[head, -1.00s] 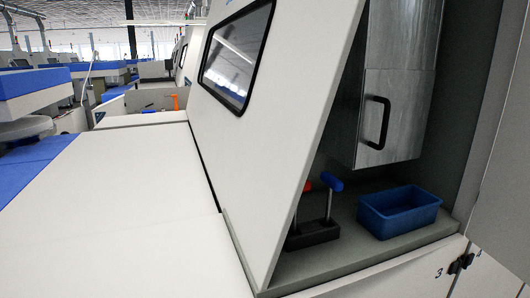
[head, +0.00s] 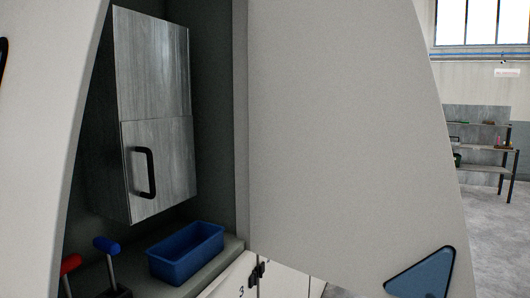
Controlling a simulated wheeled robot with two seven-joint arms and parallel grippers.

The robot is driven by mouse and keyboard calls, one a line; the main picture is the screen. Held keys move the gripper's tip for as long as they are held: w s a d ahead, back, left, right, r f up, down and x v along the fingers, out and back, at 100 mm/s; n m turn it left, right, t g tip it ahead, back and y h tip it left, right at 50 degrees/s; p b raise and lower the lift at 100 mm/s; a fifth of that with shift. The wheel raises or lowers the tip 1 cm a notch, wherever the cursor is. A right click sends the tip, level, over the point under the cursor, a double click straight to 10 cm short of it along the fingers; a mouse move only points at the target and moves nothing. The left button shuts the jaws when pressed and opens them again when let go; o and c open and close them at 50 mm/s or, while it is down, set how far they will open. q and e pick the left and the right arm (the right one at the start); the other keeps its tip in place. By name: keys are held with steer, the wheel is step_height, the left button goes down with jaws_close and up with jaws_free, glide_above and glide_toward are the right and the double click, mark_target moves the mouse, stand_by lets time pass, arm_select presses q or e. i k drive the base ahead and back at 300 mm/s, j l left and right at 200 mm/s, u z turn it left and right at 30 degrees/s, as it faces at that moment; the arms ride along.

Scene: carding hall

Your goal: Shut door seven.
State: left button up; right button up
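A large pale door panel (head: 345,130) stands swung out from the right side of an open machine compartment. Its right edge is curved, and a dark blue triangular pane (head: 424,275) sits at its lower right. I see no number seven on it, so I cannot tell if it is door seven. Inside the compartment is a grey metal cabinet (head: 155,75) with a black handle (head: 144,172); its front looks shut. Neither of my grippers is in view.
A blue bin (head: 187,254) sits on the compartment floor, beside a red-topped lever (head: 70,264) and a blue-topped lever (head: 106,245). A low white door marked 3 (head: 228,280) is below. Shelving (head: 480,150) stands far right, with clear grey floor before it.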

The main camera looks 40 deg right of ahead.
mark_target(354, 187)
steer(key=k+l, duration=0.2)
steer(key=l, duration=0.25)
steer(key=k+l+u, duration=0.15)
steer(key=l, duration=0.3)
steer(key=k+l, duration=0.25)
steer(key=l, duration=0.15)
steer(key=k+l+u, duration=0.1)
steer(key=l, duration=0.35)
steer(key=k+l+u, duration=0.1)
steer(key=l, duration=0.3)
steer(key=k+l, duration=0.1)
steer(key=l, duration=0.3)
steer(key=k+l+u, duration=0.15)
steer(key=l, duration=0.25)
steer(key=l+u, duration=0.1)
steer(key=l, duration=0.3)
steer(key=k, duration=0.1)
